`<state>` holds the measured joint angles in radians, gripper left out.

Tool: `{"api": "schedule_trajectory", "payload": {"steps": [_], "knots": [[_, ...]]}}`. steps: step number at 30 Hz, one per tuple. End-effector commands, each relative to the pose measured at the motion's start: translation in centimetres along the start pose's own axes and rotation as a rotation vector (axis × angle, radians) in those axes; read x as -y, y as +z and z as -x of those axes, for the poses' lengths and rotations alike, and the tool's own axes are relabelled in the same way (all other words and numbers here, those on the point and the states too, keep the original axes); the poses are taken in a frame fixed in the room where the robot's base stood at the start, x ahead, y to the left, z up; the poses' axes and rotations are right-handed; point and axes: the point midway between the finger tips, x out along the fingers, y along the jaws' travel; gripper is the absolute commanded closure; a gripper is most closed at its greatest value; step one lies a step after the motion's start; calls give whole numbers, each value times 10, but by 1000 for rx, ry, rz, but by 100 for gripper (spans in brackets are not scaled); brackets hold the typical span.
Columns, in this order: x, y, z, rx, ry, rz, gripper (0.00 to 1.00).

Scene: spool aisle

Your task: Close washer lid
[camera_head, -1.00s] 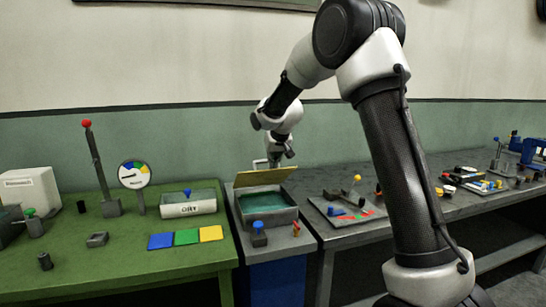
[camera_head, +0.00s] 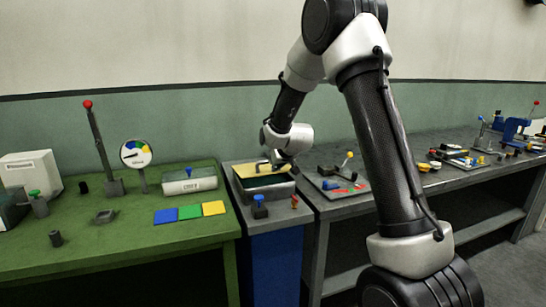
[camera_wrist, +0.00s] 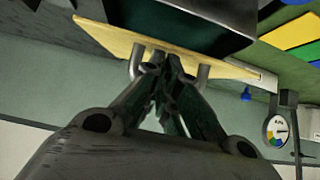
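The washer (camera_head: 268,193) is a grey open-topped box on the grey bench. Its yellow lid (camera_head: 248,172) is tilted low over the box in the head view; the wrist view shows a gap with the dark interior between lid (camera_wrist: 105,38) and box (camera_wrist: 215,22). A metal handle (camera_wrist: 204,76) with two posts stands on the lid. My gripper (camera_wrist: 166,62) has its fingers close together between these posts, at the lid. Contact with the handle bar is hidden. In the head view my gripper (camera_head: 279,166) is at the lid's right rear, partly hidden by my wrist.
A white labelled box (camera_head: 188,182) and coloured tiles (camera_head: 190,212) lie on the green table to the left. A grey board (camera_head: 340,184) with small parts lies to the right.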

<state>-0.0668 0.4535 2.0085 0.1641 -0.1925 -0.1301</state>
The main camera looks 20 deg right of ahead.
Motion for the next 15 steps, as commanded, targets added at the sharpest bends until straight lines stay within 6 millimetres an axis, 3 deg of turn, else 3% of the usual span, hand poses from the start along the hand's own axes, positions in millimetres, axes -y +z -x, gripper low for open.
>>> {"api": "schedule_trajectory", "payload": {"steps": [7,15], "knots": [[-2,18,-7,-36,15,7,100],[-3,25,-10,-41,15,5,100]]}}
